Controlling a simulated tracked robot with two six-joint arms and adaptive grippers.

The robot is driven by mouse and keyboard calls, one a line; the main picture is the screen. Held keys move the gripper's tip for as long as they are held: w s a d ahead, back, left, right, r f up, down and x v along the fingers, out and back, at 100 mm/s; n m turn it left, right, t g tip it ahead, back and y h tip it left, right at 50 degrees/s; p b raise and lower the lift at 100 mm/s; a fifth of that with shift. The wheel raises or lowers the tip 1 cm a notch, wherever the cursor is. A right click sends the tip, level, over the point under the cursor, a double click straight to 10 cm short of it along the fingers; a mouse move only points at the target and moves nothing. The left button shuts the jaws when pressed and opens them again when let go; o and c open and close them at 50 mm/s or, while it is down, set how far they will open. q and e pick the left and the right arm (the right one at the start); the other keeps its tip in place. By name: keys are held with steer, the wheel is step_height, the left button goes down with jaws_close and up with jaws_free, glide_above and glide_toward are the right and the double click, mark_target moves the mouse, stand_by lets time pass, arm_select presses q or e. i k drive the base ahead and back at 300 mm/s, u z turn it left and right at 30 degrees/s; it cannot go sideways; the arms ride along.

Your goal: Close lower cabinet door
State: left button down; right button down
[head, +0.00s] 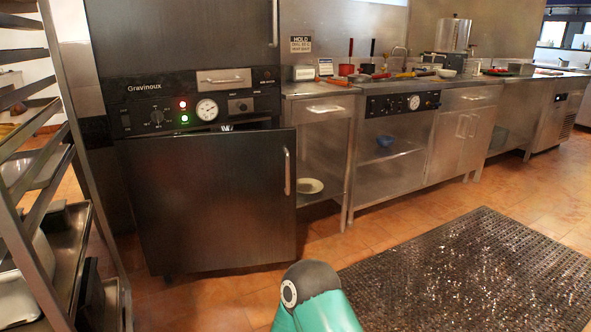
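The lower cabinet door (212,205) is a dark panel under the Gravinoux control panel (195,103), at the left of the head view. It stands ajar, with a narrow dark gap along its top right. Its free edge is at the right and carries a vertical metal handle (287,171). The hinge side appears to be at the left. The cabinet's inside is mostly hidden behind the door. Neither gripper shows in the head view. Only a teal and black part of my own body is visible at the bottom middle, apart from the door in the picture.
A metal tray rack (58,165) stands at the left. Steel counters (325,107) with an open shelf and a plate (310,186) are right of the door. A black perforated mat (470,275) covers the floor at the right. The tiled floor before the door is mostly clear.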

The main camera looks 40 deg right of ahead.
mark_target(199, 202)
steer(key=k, duration=0.5)
steer(key=z, duration=0.7)
steer(key=i, duration=0.95)
steer(key=z, duration=0.95)
steer(key=i, duration=1.6)
steer(key=u, duration=0.55)
